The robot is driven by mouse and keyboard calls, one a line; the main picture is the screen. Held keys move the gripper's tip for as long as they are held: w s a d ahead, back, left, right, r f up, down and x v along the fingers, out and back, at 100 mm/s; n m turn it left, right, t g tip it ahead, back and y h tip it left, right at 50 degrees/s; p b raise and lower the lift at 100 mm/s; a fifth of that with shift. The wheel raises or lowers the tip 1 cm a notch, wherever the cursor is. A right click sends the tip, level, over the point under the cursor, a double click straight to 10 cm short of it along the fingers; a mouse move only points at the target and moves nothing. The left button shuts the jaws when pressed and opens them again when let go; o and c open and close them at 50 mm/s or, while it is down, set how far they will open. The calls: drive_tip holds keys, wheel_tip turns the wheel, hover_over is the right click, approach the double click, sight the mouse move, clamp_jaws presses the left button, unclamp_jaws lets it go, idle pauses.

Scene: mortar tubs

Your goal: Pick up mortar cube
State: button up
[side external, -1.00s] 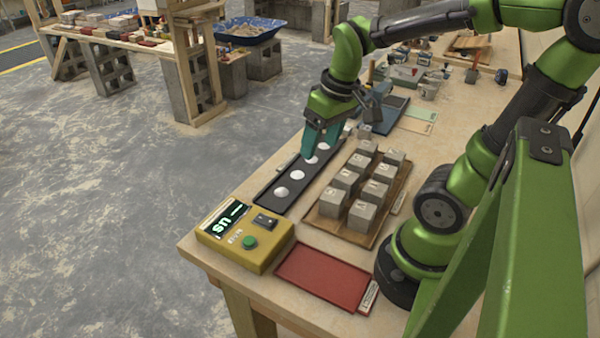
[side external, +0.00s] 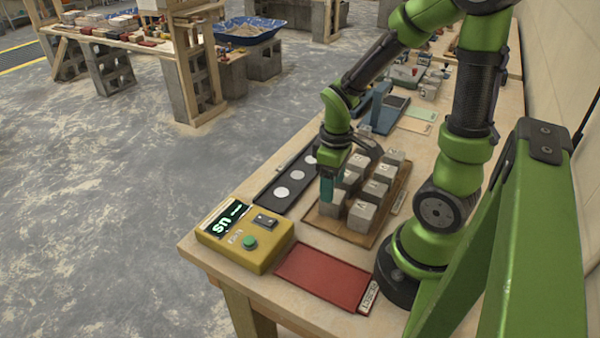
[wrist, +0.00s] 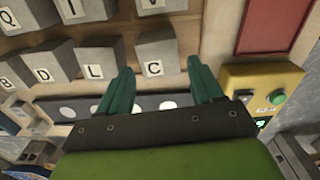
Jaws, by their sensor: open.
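Several grey mortar cubes stand in rows on a wooden tray (side external: 388,225), with letters on some of them. My gripper (side external: 326,194) points down at the tray's front-left corner cube (side external: 333,206), and its teal fingers partly hide it. In the wrist view, the cube marked C (wrist: 157,56) lies ahead, between the lines of the two open fingertips (wrist: 160,72). Neighbouring cubes marked L (wrist: 98,63) and D (wrist: 50,66) stand to its left. The fingers are empty, and I cannot tell how high they are above the tray.
A black strip (side external: 262,208) with white discs lies left of the tray. A yellow box (side external: 247,248) with a display and green button stands at the front left. A red plate (side external: 322,277) lies in front. Tools and small items clutter the table's far part.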

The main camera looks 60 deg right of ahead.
drive_tip(key=shift+s+f, duration=0.1)
drive_tip(key=shift+f, duration=2.6)
drive_tip(key=shift+c, duration=0.2)
drive_tip(key=c, duration=0.9)
drive_tip(key=shift+r, duration=0.15)
